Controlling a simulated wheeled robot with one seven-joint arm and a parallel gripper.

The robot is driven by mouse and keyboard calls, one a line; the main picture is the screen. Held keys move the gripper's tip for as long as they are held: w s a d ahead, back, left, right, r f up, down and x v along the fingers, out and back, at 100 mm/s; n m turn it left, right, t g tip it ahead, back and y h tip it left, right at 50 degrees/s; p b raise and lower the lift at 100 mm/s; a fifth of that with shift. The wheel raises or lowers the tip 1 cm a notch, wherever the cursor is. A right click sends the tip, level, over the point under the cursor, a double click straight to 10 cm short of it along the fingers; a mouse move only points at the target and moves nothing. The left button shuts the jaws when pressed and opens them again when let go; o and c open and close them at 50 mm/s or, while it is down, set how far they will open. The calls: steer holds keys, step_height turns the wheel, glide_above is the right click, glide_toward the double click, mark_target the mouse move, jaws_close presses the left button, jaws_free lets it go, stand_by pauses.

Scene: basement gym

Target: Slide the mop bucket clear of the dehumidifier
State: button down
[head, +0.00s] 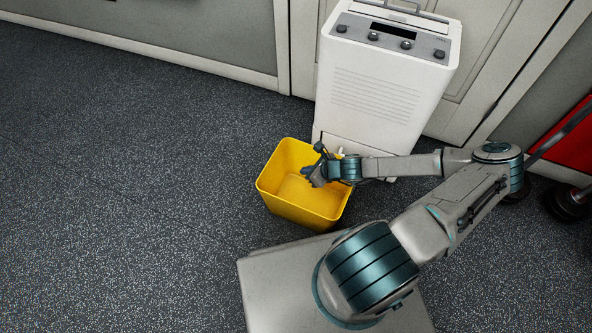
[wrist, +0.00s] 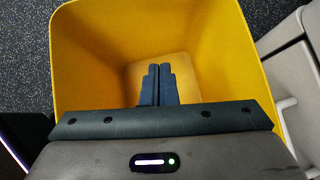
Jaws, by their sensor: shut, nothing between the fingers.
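The yellow mop bucket (head: 305,208) stands upright on the floor, in front of the lower left part of the white dehumidifier (head: 372,90). It looks empty inside. My gripper (head: 312,176) reaches in from the right, over the bucket's opening. In the wrist view the two dark fingers (wrist: 158,84) are together with nothing between them, pointing down into the bucket (wrist: 90,50). I cannot tell whether they touch the bucket. Part of the dehumidifier (wrist: 293,75) shows at the right of the wrist view. My arm hides part of the bucket's right rim and the dehumidifier's base.
The dark speckled floor (head: 130,190) is clear to the left of the bucket. A pale cabinet or door front (head: 480,60) stands behind the dehumidifier. A red thing (head: 571,140) and a dark round weight (head: 568,205) are at the right edge.

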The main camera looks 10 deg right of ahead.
mark_target(277, 167)
steer(key=shift+w+a+r+b+x, duration=0.3)
steer(key=shift+b+x, duration=0.7)
steer(key=shift+x, duration=0.95)
steer(key=shift+w+a+r+b+x, duration=0.3)
steer(key=shift+b+x, duration=0.75)
steer(key=shift+x, duration=0.9)
steer(key=shift+w+a+r+b+x, duration=0.15)
steer(key=shift+r+b+x, duration=0.25)
steer(key=shift+b+x, duration=1.1)
steer(key=shift+w+a+f+p, duration=0.2)
steer(key=shift+f+p, duration=0.05)
steer(key=shift+p, duration=0.3)
